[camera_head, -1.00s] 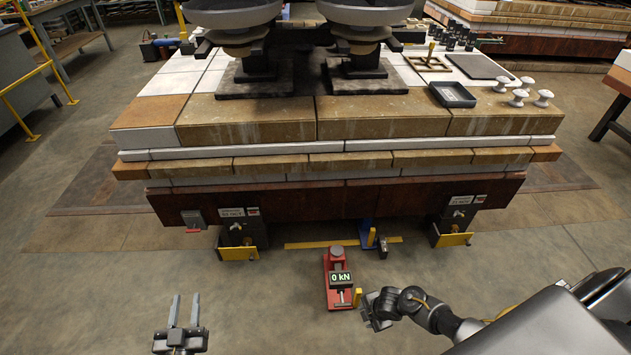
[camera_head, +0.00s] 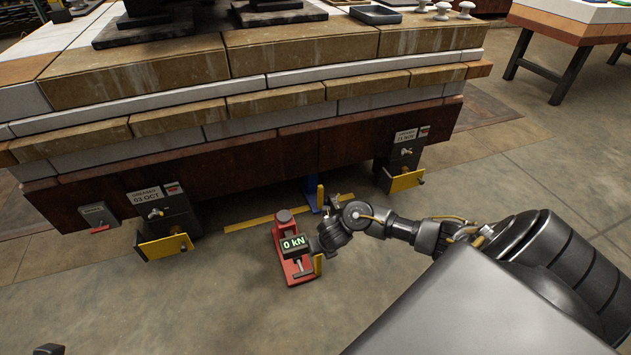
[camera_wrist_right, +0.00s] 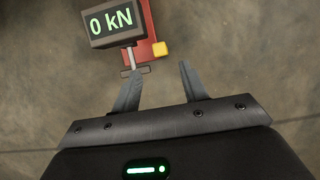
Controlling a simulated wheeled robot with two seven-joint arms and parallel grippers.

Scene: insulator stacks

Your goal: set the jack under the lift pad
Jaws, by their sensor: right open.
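The red jack (camera_head: 297,268) stands on the floor in front of the dark red beam, its "0 kN" display facing up. It also shows in the right wrist view (camera_wrist_right: 148,18), with its display, yellow block and T-handle. My right gripper (camera_wrist_right: 158,72) is open and empty, its fingertips pointing at the jack's handle end. In the head view my right gripper (camera_head: 316,245) is beside the display and partly hidden by my wrist. I cannot make out the lift pad under the beam. A dark piece at the bottom left edge may be my left gripper (camera_head: 48,350); its fingers do not show.
The beam (camera_head: 240,167) carries a heavy stack of blocks. Two dark supports with yellow plates (camera_head: 166,247) (camera_head: 405,181) stand below it. A yellow strip (camera_head: 250,223) lies on the floor behind the jack, near a blue post (camera_head: 312,196). Floor in front is clear.

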